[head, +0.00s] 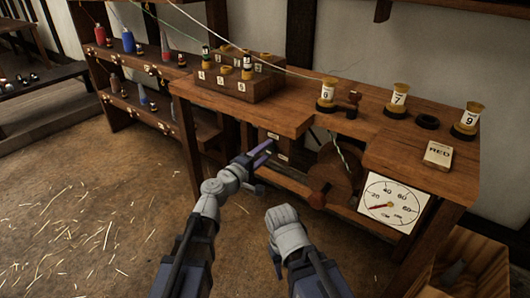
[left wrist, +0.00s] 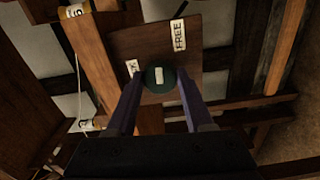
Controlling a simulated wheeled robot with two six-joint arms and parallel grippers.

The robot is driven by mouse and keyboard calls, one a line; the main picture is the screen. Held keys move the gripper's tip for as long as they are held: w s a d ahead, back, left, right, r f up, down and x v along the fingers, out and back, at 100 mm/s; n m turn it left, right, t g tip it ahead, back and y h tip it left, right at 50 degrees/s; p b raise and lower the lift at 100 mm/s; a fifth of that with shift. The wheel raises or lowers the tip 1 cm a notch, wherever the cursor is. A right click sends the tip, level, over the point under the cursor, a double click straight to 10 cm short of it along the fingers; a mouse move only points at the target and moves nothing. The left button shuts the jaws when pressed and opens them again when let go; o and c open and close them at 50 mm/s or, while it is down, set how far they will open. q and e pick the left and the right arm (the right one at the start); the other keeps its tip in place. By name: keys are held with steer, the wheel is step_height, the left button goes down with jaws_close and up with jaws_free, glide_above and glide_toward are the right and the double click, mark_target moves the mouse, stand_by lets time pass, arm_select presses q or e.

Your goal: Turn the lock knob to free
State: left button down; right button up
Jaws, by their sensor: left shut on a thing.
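The lock knob (left wrist: 151,88) is a dark green disc with a white mark, on a brown wooden plate (left wrist: 145,45) in the left wrist view. The mark stands roughly upright in that view, squarely at neither label. The FREE label (left wrist: 179,35) is up and right of the knob. Another label (left wrist: 132,67), partly hidden, ending in K, is at its left. My left gripper (head: 262,154) has its fingers on both sides of the knob, shut on it; they also show in the wrist view (left wrist: 158,92). In the head view the knob is hidden. My right gripper's fingers do not show.
The wooden bench (head: 290,112) overhangs the plate. A wooden wheel (head: 335,172) and a dial (head: 394,205) are to the right. The straw-strewn floor at left is open.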

arm_select(q)
steer(key=shift+m, duration=1.6)
steer(key=shift+c, duration=1.6)
jaws_free()
steer(key=shift+s, duration=0.1)
